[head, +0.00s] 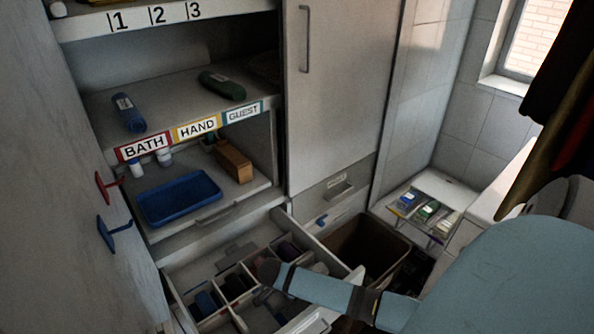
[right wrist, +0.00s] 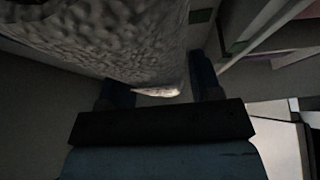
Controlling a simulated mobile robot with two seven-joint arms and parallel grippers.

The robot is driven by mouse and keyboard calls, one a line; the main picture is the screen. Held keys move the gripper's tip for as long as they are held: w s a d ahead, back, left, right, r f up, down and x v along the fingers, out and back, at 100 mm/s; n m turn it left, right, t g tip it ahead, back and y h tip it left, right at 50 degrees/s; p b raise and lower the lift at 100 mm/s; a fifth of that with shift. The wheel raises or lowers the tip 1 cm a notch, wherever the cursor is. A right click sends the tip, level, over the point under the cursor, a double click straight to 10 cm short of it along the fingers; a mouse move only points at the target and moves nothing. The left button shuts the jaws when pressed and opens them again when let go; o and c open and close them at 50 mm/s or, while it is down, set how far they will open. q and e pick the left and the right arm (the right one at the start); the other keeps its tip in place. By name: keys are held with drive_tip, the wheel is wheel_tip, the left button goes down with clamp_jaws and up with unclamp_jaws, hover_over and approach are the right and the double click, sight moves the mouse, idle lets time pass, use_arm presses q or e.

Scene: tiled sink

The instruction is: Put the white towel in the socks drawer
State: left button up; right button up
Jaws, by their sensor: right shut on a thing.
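My right arm (head: 330,290) comes in from the right and reaches over the open, divided drawer (head: 355,281). The drawer holds dark rolled items (head: 205,303) in its compartments. In the right wrist view, my right gripper (right wrist: 160,88) is shut on a pale, rough-textured cloth, the white towel (right wrist: 100,38), which fills the upper left of that view. The towel is not clearly seen in the head view, where the arm covers part of the drawer. My left gripper is not in view.
Above the drawer are a blue tray (head: 180,198), a wooden box (head: 234,160) and shelves with a blue roll (head: 129,113) and a green roll (head: 222,85). A brown bin (head: 365,240) stands right of the drawer. Red (head: 108,187) and blue (head: 113,232) hooks jut from the left wall.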

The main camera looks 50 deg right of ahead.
sight(281, 295)
drive_tip(key=shift+f, duration=1.75)
drive_tip(key=shift+f, duration=0.2)
drive_tip(key=o, duration=0.9)
drive_tip(key=shift+o, duration=0.2)
drive_tip(key=shift+r, duration=0.15)
drive_tip(key=shift+a+r, duration=0.1)
drive_tip(key=shift+r, duration=0.15)
drive_tip(key=v, duration=1)
drive_tip(key=shift+a+r, duration=0.2)
drive_tip(key=shift+r, duration=0.1)
drive_tip(key=shift+a+r, duration=0.2)
drive_tip(key=shift+r, duration=0.25)
